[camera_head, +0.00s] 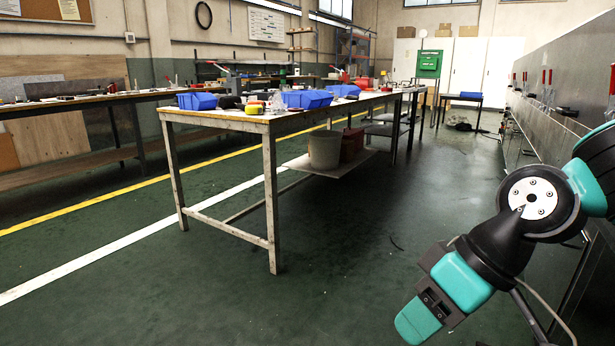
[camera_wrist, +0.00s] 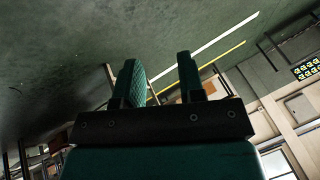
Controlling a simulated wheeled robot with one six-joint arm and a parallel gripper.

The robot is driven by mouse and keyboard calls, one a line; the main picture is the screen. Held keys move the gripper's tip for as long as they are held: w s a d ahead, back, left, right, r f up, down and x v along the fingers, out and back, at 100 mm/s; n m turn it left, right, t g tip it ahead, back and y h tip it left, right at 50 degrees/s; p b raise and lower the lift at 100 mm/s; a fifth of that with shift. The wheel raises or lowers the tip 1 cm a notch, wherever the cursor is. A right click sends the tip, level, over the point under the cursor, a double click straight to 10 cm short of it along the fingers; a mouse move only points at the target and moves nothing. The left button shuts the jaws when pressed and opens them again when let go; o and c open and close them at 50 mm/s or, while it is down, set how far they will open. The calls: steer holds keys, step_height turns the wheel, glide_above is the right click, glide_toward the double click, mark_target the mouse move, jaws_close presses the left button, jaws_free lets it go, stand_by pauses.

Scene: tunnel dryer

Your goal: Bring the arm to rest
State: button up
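My teal and black arm comes in from the right of the head view and bends down to the lower middle. My gripper (camera_head: 418,322) hangs low at its end, seen from the side, over the dark green floor. In the wrist view the two dark green fingers of my gripper (camera_wrist: 160,68) stand apart. Only floor and distant background show between them, so it is open and empty. It touches nothing that I can see.
A long workbench (camera_head: 273,122) with blue bins (camera_head: 307,99) stands left of my arm. A metal wall or machine side (camera_head: 565,75) runs along the right. The floor (camera_head: 330,260) between them is largely clear. The wrist view shows the room tilted.

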steer(key=s+d+r+h+p, duration=0.2)
steer(key=s+r, duration=0.3)
steer(key=s, duration=0.3)
step_height(320, 180, up, 38)
steer(key=p, duration=3.8)
steer(key=shift+s+m+g, duration=0.15)
steer(key=shift+m+g, duration=0.15)
steer(key=shift+g, duration=0.1)
